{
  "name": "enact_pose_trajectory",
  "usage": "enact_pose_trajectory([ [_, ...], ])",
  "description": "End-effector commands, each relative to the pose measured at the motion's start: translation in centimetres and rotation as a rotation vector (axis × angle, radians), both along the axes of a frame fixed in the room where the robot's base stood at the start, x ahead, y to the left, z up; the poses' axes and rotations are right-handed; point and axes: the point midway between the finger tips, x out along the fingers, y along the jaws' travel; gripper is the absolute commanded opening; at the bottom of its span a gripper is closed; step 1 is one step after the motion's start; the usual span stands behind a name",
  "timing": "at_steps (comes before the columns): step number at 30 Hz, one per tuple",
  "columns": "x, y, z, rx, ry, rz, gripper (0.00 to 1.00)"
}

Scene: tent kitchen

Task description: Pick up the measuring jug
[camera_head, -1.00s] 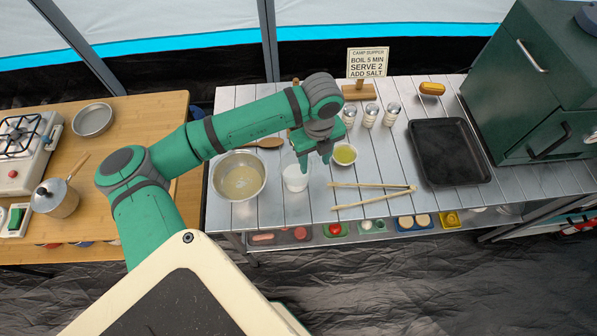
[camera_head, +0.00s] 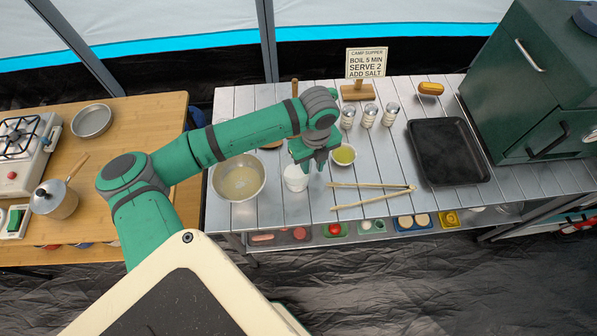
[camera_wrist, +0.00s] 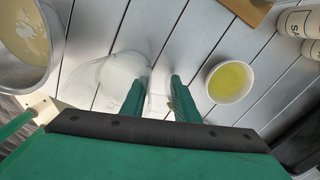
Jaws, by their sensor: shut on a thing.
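The measuring jug (camera_head: 295,180) is a clear, whitish vessel on the slatted metal table, between the metal bowl and the small bowl of green liquid. In the wrist view the jug (camera_wrist: 112,80) lies just left of my fingers, and its see-through handle side reaches between them. My gripper (camera_head: 314,167) points down at the jug's right side. In the wrist view my gripper (camera_wrist: 159,85) has its two green fingers closed on the jug's handle, with a narrow gap between them. My gripper hides part of the jug's rim in the head view.
The metal bowl (camera_head: 238,187) stands close left of the jug. The small bowl of green liquid (camera_head: 344,154) stands close right, also visible in the wrist view (camera_wrist: 230,83).

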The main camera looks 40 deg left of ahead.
Motion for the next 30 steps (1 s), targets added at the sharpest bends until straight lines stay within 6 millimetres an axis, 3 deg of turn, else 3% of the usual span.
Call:
enact_pose_trajectory([
  [14, 0.1, -0.2, 0.4, -0.005, -0.003, -0.001, 0.00],
  [23, 0.1, -0.1, 2.9, -0.002, -0.002, -0.001, 0.00],
  [30, -1.7, -0.1, 5.0, -0.002, -0.002, 0.000, 0.00],
])
